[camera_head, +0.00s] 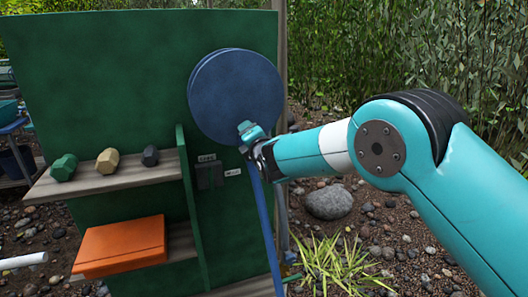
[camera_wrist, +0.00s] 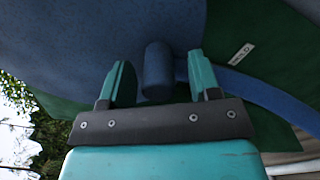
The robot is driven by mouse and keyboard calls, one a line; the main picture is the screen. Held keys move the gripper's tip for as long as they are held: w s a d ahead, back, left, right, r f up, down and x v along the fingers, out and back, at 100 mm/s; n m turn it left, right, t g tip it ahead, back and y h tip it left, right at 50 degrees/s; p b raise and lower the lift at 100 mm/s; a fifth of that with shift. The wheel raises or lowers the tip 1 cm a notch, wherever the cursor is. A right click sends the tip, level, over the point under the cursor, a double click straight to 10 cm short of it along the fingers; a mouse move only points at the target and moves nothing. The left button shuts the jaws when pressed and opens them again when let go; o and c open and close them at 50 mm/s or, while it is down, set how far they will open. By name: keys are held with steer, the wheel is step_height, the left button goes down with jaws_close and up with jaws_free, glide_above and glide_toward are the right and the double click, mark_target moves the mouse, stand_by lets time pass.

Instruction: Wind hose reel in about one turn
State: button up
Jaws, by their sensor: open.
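The hose reel is a round blue disc (camera_head: 235,97) mounted on the green panel in the head view; its blue face fills the top of the wrist view (camera_wrist: 60,40). A blue hose (camera_head: 265,235) hangs down from it; it also runs off to the right in the wrist view (camera_wrist: 262,92). A short blue crank knob (camera_wrist: 158,72) stands out from the reel face. My gripper (camera_wrist: 158,78) is open, with one teal finger on each side of the knob and gaps showing. In the head view my gripper (camera_head: 250,134) is at the reel's lower right edge and hides the knob.
A wooden shelf (camera_head: 105,178) left of the reel holds green, tan and dark hexagonal pieces. An orange box (camera_head: 120,247) sits below it. A grey switch box (camera_head: 209,175) is under the reel. Rocks (camera_head: 329,202) and grass lie right of the panel.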

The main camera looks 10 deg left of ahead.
steer(key=b+v, duration=0.3)
steer(key=v, duration=1.3)
steer(key=shift+d, duration=0.15)
steer(key=shift+s, duration=0.15)
